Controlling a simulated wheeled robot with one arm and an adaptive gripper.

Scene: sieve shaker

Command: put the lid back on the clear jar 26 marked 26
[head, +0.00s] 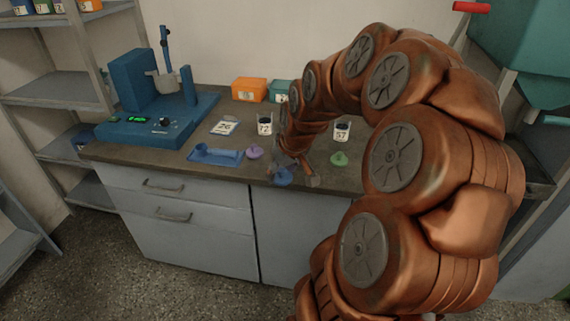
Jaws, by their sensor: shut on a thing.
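My copper-coloured arm reaches over the counter, and my gripper (286,170) is low near the front edge. It is shut on a blue lid (283,178); the fingers are small and partly hidden. A purple lid (254,153) and a green lid (340,159) lie on the counter. A clear jar (265,126) with a label that seems to read 72 stands behind the purple lid. Another clear jar (342,134), marked 57, stands right of my forearm. I cannot make out a jar marked 26; my arm hides part of the counter.
A blue sieve shaker (145,130) stands at the left of the counter (180,165). A blue tray-like piece (215,155) lies in front of it, near a white card (223,126). An orange box (249,90) and a teal box (279,90) stand at the back.

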